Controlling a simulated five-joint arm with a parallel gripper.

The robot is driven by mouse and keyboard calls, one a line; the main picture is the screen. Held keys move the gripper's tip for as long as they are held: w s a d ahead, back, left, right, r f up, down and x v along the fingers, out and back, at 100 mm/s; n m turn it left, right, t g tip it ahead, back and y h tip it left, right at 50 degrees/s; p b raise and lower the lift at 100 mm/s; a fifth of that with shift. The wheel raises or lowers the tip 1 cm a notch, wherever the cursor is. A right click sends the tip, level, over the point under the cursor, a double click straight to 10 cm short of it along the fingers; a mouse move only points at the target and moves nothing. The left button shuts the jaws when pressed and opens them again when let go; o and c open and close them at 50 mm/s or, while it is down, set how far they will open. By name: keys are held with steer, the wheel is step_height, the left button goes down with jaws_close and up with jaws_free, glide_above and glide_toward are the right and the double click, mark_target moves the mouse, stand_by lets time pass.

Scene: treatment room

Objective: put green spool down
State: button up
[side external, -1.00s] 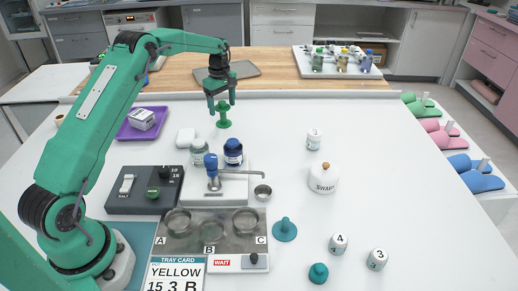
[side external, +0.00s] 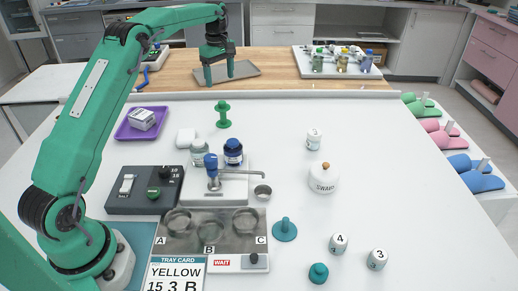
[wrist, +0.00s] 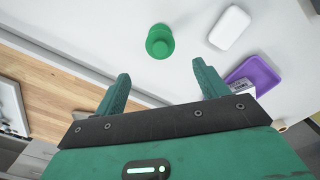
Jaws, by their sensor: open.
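The green spool (side external: 223,114) stands upright on the white table, with nothing touching it. It also shows from above in the wrist view (wrist: 160,42), beyond the fingertips. My gripper (side external: 219,82) is open and empty, raised above and behind the spool in the side view, with the wooden counter behind it. In the wrist view my gripper (wrist: 160,76) has its two fingers spread wide apart with nothing between them.
A white block (side external: 186,137) and a purple tray (side external: 128,131) lie left of the spool. Bottles (side external: 233,152) and a metal-cupped station (side external: 235,240) stand nearer the camera. A lidded swab jar (side external: 323,180) is at right.

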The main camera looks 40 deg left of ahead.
steer(key=shift+r, duration=0.75)
steer(key=s+d+r+m+t, duration=0.3)
steer(key=s+d+r+m, duration=0.6)
steer(key=s+d+r, duration=0.5)
steer(key=s+d+f+m+t, duration=0.1)
steer(key=s+d+f+m, duration=0.1)
steer(key=s, duration=0.5)
steer(key=s+d+f+m, duration=0.3)
steer(key=s+m, duration=0.1)
steer(key=s, duration=0.3)
steer(key=s+d+f+m+t, duration=0.1)
steer(key=s+d+f+m, duration=0.1)
steer(key=s, duration=0.5)
steer(key=shift+d+f+m+t, duration=0.3)
steer(key=shift+d+m, duration=0.2)
steer(key=shift+d, duration=0.15)
